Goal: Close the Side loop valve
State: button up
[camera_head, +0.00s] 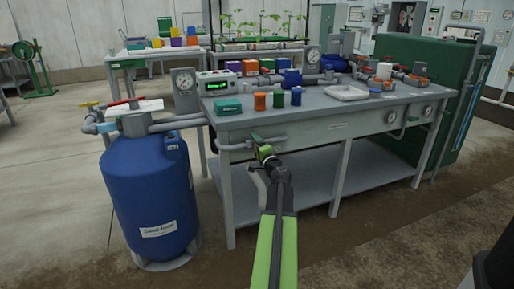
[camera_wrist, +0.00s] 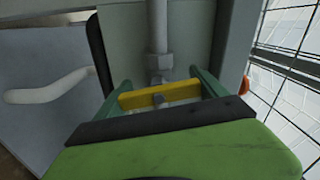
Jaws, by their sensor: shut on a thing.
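In the wrist view, a yellow valve handle (camera_wrist: 183,91) lies between the two green fingers of my gripper (camera_wrist: 162,95), which is shut on it. The handle lies crosswise to the grey pipe (camera_wrist: 157,28) and its fitting. In the head view, my gripper (camera_head: 263,152) is at the front edge of the grey bench, at the end of a short grey pipe (camera_head: 235,146). The handle is mostly hidden there by my gripper. No label naming this valve is readable.
A blue tank (camera_head: 152,195) stands left of the bench, with pipes and coloured handles above it. The grey bench (camera_head: 330,118) carries gauges, bins, bottles and more valves. A large green cabinet (camera_head: 452,85) stands at the right. The floor in front of the tank is open.

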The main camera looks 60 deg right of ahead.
jog(key=shift+s+d+f+m, duration=0.1)
jog(key=shift+s+m, duration=0.1)
jog(key=shift+m, duration=1)
jog(key=o, duration=1.2)
jog(key=shift+o, duration=0.5)
jog(key=shift+w, duration=0.1)
